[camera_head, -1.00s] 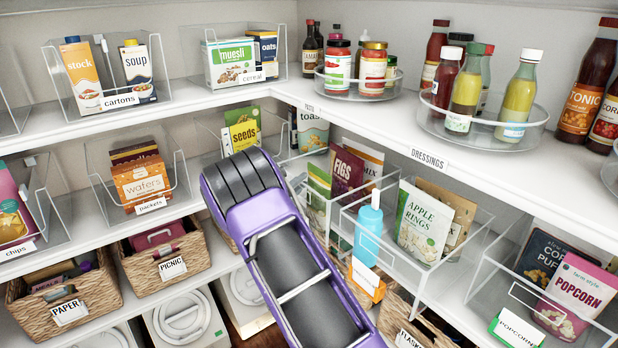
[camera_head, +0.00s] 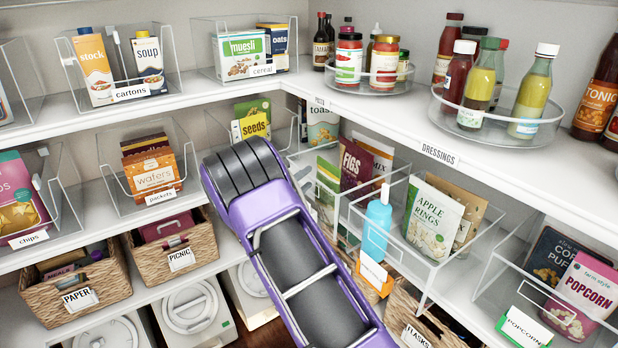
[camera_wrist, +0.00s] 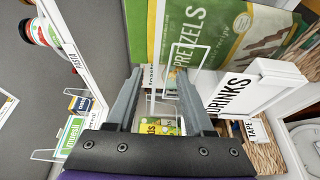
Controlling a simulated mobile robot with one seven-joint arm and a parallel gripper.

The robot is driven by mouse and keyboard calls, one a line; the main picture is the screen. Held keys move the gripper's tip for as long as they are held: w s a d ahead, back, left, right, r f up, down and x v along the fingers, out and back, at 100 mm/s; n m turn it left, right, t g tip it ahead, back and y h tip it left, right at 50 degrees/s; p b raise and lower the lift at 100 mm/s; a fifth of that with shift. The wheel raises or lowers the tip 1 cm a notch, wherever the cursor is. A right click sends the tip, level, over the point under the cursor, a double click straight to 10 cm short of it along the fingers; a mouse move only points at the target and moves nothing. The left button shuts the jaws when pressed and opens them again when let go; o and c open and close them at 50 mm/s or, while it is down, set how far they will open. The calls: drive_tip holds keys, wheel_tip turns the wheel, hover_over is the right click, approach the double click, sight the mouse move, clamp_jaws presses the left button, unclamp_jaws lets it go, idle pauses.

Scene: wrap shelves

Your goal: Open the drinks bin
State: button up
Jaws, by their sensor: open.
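A white card reading DRINKS (camera_wrist: 240,96) shows on the right in the wrist view, close to my gripper. My gripper (camera_wrist: 160,72) is open, its two grey fingers apart, with thin white wire loops in front of and between them. A green pretzels pack (camera_wrist: 225,35) stands behind the wire and card. In the head view my purple arm crosses the middle and its fingers are hidden.
A popcorn bin (camera_head: 524,328) is at the lower right, the seeds bin (camera_head: 254,126) just behind my arm. The shelf edge with the DRESSINGS label (camera_head: 440,155) runs above the bins. Woven baskets, such as PICNIC (camera_head: 181,260), stand low on the left.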

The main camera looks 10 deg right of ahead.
drive_tip(key=v, duration=1.5)
